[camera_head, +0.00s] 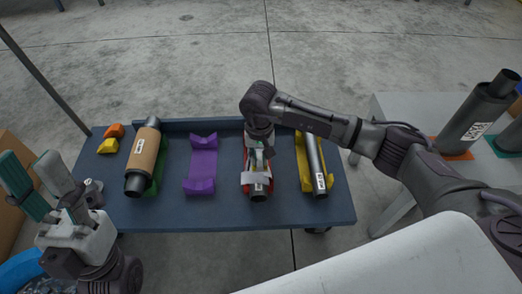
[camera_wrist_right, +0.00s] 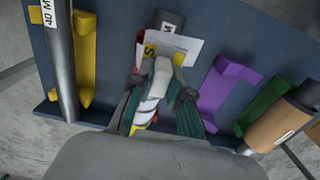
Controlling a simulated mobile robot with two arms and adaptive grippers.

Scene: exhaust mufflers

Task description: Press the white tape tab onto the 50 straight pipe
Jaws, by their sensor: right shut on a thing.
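The 50 straight pipe appears to be the dark pipe (camera_head: 258,190) in the red cradle (camera_head: 246,163), mostly hidden under my right gripper. Its labelled end (camera_wrist_right: 170,22) shows in the right wrist view. The white tape tab (camera_head: 256,178) lies across the front of this pipe; it also shows as a white flap (camera_wrist_right: 187,47) beyond the fingertips. My right gripper (camera_head: 259,150) points down over the pipe and is shut on a white piece, apparently part of the tab. Whether the tab lies flat is unclear. My left gripper (camera_head: 36,182) is open and empty, left of the table.
On the blue table (camera_head: 225,215), a pipe (camera_head: 317,165) marked 40 lies in a yellow cradle (camera_head: 301,160). A purple cradle (camera_head: 202,163) is empty. A brown-wrapped muffler (camera_head: 143,158) rests in a green cradle (camera_head: 157,170). Orange (camera_head: 114,130) and yellow (camera_head: 108,146) blocks sit back left.

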